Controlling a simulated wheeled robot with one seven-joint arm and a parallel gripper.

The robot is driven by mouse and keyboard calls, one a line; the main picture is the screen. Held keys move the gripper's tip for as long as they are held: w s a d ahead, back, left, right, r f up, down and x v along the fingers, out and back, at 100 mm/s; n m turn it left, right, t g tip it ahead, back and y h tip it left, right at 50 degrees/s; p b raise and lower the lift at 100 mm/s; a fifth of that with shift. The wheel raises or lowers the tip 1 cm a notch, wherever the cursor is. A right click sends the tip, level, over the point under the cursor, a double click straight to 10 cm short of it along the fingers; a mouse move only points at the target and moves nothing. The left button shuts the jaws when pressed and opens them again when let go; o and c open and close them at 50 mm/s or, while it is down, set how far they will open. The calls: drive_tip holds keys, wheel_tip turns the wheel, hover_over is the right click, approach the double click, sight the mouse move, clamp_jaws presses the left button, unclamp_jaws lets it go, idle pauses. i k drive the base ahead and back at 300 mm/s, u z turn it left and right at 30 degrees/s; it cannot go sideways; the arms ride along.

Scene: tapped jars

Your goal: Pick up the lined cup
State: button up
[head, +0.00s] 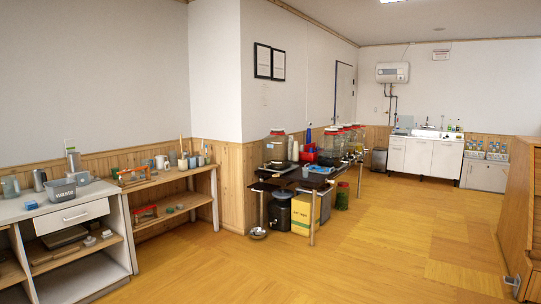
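No cup can be made out for certain as the lined cup; any lines are too small to tell from here. A white mug-like cup (160,162) stands on the wooden bench (172,181) at the left. Several small cup-like vessels stand to its right, among them a grey one (183,164). A grey metal cup (39,180) and a clear one (10,187) stand on the white-topped counter at the far left. My gripper is not in view.
A grey labelled tub (67,190) sits on the white-topped counter (95,191). A dark table (305,183) with large red-lidded jars (275,147) stands mid-room, with a yellow box (302,213) beneath. A wooden cabinet (519,215) is at right. The floor (370,250) between is clear.

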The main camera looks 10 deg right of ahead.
sight(305, 170)
drive_tip(key=z, duration=0.05)
drive_tip(key=i, duration=3.45)
drive_tip(key=z, duration=0.2)
drive_tip(key=i, duration=3.75)
drive_tip(key=z, duration=0.1)
